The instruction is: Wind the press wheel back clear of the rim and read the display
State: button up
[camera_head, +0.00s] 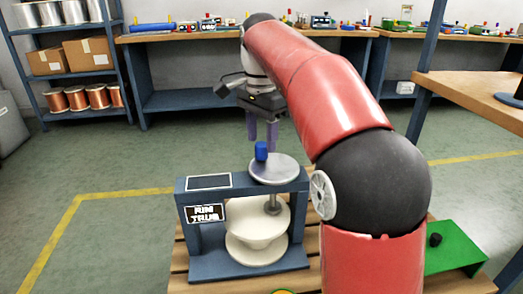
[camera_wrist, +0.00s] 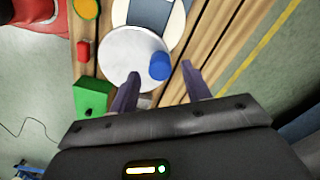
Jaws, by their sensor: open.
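A blue-grey frame (camera_head: 196,240) labelled "RIM TRUE" stands on a slatted wooden top. Its small display (camera_head: 209,181) looks dark, with no readable figure. A cream bowl-shaped wheel (camera_head: 258,246) sits inside the frame. A grey hand disc (camera_head: 285,172) with an upright blue knob (camera_head: 261,151) lies on top; both disc (camera_wrist: 121,58) and knob (camera_wrist: 159,66) show in the wrist view. My gripper (camera_head: 262,145) is open, purple fingers down, just above the knob. In the wrist view, the knob appears between the fingertips (camera_wrist: 160,70). Rim contact is not clear.
A white spoked disc (camera_head: 323,195) shows beside my red arm, which hides the frame's right surroundings. A green block (camera_head: 455,250) with a dark knob lies right. The wrist view shows a red knob (camera_wrist: 84,50) and an orange disc (camera_wrist: 87,8). Benches and a shelf stand behind open floor.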

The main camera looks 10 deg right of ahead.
aim_at(274, 164)
jog(key=shift+f, duration=1.45)
jog(key=c, duration=1)
jog(key=shift+r, duration=0.1)
